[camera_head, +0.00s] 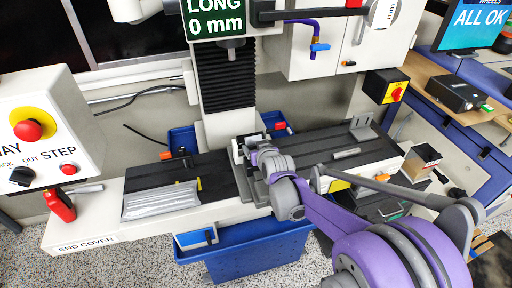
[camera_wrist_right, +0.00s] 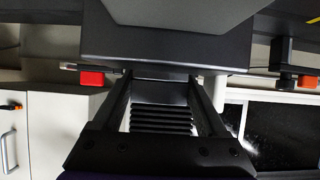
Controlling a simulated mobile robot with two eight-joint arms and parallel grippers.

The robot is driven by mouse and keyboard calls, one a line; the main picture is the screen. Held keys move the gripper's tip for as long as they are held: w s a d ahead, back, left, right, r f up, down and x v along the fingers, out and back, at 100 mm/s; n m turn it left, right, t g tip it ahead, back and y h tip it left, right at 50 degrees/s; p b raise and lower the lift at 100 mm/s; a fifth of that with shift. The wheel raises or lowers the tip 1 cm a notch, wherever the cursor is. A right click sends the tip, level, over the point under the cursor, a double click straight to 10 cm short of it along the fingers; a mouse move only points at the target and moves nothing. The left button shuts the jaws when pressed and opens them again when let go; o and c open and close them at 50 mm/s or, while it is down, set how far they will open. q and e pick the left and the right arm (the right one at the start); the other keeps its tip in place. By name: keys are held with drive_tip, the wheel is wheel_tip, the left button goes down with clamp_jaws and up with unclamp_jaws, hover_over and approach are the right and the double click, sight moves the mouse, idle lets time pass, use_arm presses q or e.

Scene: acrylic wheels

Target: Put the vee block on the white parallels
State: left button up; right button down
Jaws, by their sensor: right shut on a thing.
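My right gripper (camera_head: 250,148) is over the middle of the machine table, just in front of the dark ribbed column. In the head view my wrist mostly hides this block. A small whitish piece (camera_head: 237,152) shows just left of the gripper; I cannot tell whether it belongs to the white parallels. I cannot tell whether the held block touches anything below. My left gripper is not in view.
The dark machine table (camera_head: 345,150) runs left and right of my gripper. A silver ribbed cover (camera_head: 160,201) lies at its left. The ribbed column (camera_head: 225,80) stands close behind. A blue bin (camera_head: 260,255) is below. A control box (camera_head: 45,140) stands at left.

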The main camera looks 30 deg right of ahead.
drive_tip(key=shift+c, duration=1.8)
unclamp_jaws()
drive_tip(key=shift+f, duration=0.2)
drive_tip(key=o, duration=0.4)
drive_tip(key=shift+r, duration=0.1)
drive_tip(key=shift+c, duration=0.2)
drive_tip(key=shift+s+r, duration=0.2)
drive_tip(key=shift+r, duration=0.1)
drive_tip(key=p+v, duration=0.1)
drive_tip(key=v, duration=1)
drive_tip(key=shift+s, duration=0.3)
drive_tip(key=s+a+f+n+g+y, duration=0.1)
drive_tip(key=s+a+f+g, duration=0.1)
drive_tip(key=s, duration=0.4)
drive_tip(key=s+a+f+n+g+y, duration=0.1)
drive_tip(key=s+a+f+g, duration=0.1)
drive_tip(key=s+a+f, duration=0.2)
drive_tip(key=s+a+f+g+y, duration=0.1)
drive_tip(key=s+a+f+g, duration=0.1)
drive_tip(key=s+a+f, duration=0.2)
drive_tip(key=s+a, duration=0.2)
drive_tip(key=s, duration=0.2)
drive_tip(key=shift+a+n, duration=0.3)
drive_tip(key=shift+n, duration=0.1)
